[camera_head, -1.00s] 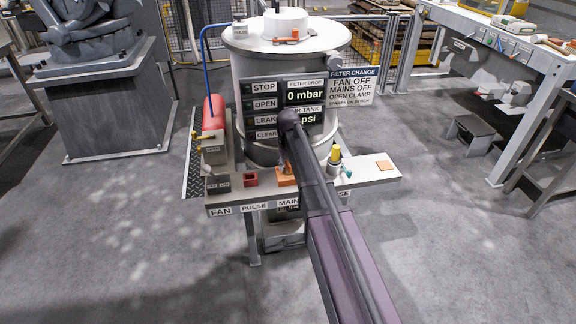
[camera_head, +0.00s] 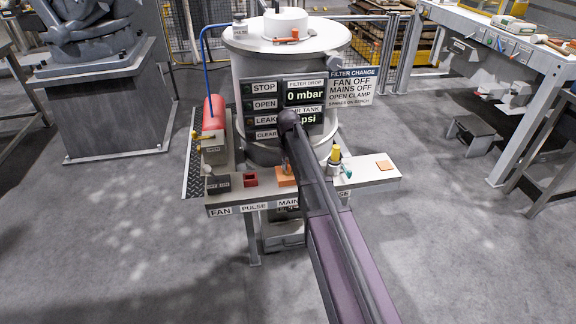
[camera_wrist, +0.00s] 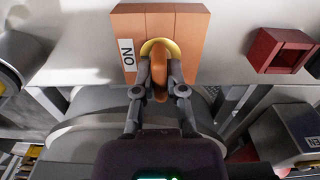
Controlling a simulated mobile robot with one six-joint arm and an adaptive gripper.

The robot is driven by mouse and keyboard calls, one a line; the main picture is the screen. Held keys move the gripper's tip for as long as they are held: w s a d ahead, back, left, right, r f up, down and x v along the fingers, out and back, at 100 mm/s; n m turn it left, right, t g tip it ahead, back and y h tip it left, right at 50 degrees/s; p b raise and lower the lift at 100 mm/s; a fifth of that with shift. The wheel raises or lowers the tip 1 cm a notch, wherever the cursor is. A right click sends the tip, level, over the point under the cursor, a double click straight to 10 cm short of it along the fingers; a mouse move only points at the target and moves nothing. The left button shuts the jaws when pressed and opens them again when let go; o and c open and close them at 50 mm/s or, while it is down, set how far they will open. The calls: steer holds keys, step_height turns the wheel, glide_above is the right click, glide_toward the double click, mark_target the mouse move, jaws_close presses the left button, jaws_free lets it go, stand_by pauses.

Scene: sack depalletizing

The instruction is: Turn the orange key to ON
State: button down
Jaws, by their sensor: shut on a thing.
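The orange key block (camera_wrist: 187,22) sits on the grey shelf and carries a white ON label (camera_wrist: 130,58) on its left side in the wrist view. An orange key (camera_wrist: 159,68) stands in a yellow ring (camera_wrist: 174,47) on the block. My gripper (camera_wrist: 160,72) is shut on the key, one finger on each side. In the head view the orange block (camera_head: 286,177) shows above the MAIN label, and my arm partly covers it. The fingertips are hidden there.
A red square socket (camera_head: 251,177) is left of the orange block. A yellow-topped fitting (camera_head: 336,155) and a flat orange pad (camera_head: 384,165) are to the right. The grey tank (camera_head: 258,75) and a display panel (camera_head: 305,92) reading 0 mbar stand behind.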

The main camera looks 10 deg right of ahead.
steer(key=shift+n, duration=0.5)
steer(key=c, duration=0.6)
jaws_free()
steer(key=shift+m, duration=0.7)
steer(key=shift+n, duration=0.4)
